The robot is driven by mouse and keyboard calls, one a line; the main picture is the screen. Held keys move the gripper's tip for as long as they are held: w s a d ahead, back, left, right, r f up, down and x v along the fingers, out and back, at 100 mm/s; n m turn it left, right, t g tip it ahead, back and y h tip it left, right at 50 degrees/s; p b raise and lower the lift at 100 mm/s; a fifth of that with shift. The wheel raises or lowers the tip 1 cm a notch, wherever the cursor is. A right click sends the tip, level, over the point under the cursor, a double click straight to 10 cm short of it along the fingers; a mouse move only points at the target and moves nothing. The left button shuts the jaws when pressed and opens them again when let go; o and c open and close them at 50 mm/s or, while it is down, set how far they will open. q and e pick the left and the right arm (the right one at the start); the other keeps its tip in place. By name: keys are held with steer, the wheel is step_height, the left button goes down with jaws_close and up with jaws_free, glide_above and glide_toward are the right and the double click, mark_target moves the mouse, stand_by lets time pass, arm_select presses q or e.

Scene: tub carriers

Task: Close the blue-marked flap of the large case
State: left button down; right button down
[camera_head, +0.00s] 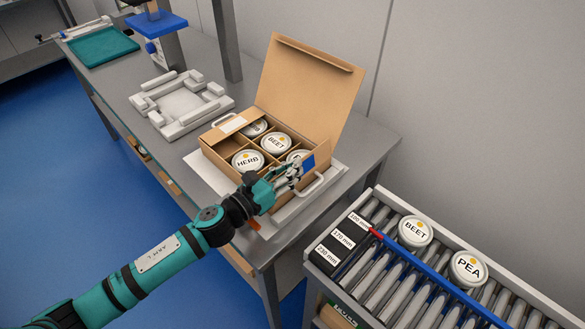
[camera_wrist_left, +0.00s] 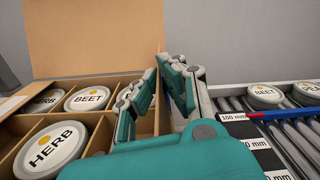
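The large case (camera_head: 225,160) is a brown cardboard box on the bench, with dividers and several round tins in its cells. Its big lid (camera_head: 308,90) stands open at the back. The blue-marked flap (camera_head: 309,163) stands raised at the case's right side, partly hidden by my left gripper. My left gripper (camera_head: 290,174) is at this flap. In the left wrist view its fingers (camera_wrist_left: 160,82) are close together, with a strip of brown card showing between them; I cannot tell whether they pinch it. My right gripper is not in view.
A flap with a white label (camera_head: 232,125) is at the case's left side. A grey padded frame (camera_head: 180,103) lies further left on the bench. A roller conveyor (camera_head: 400,270) with two tins stands at the right. A grey wall is behind.

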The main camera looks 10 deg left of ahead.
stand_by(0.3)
arm_select(q)
steer(key=c, duration=1.5)
jaws_free()
steer(key=shift+c, duration=0.2)
steer(key=v, duration=1.2)
steer(key=shift+r, duration=0.1)
